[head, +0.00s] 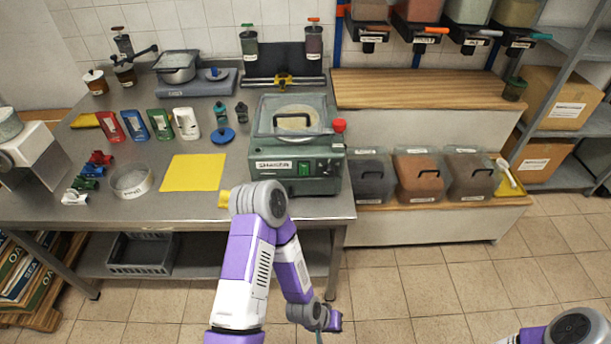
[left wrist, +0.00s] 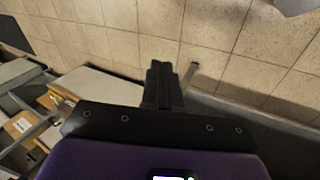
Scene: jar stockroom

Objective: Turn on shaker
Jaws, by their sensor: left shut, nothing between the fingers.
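The shaker (head: 325,171) is a dark green machine with a "SHAKER" label, at the front right of the steel table. A clear lid (head: 291,113) covers its top, with a round pale thing under it. A small green switch (head: 304,169) is on its front face, and a red knob (head: 339,126) is at its upper right. Whether it is running cannot be told. My left arm bends in front of the table, its wrist low over the floor. My left gripper (left wrist: 164,86) is shut and empty in the left wrist view, away from the shaker. My right gripper is out of view.
A yellow mat (head: 194,172) lies left of the shaker, with a metal ring (head: 131,181) and coloured clips further left. Lidded bins (head: 418,178) stand on a low shelf at right. The tiled floor (head: 450,280) in front is clear.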

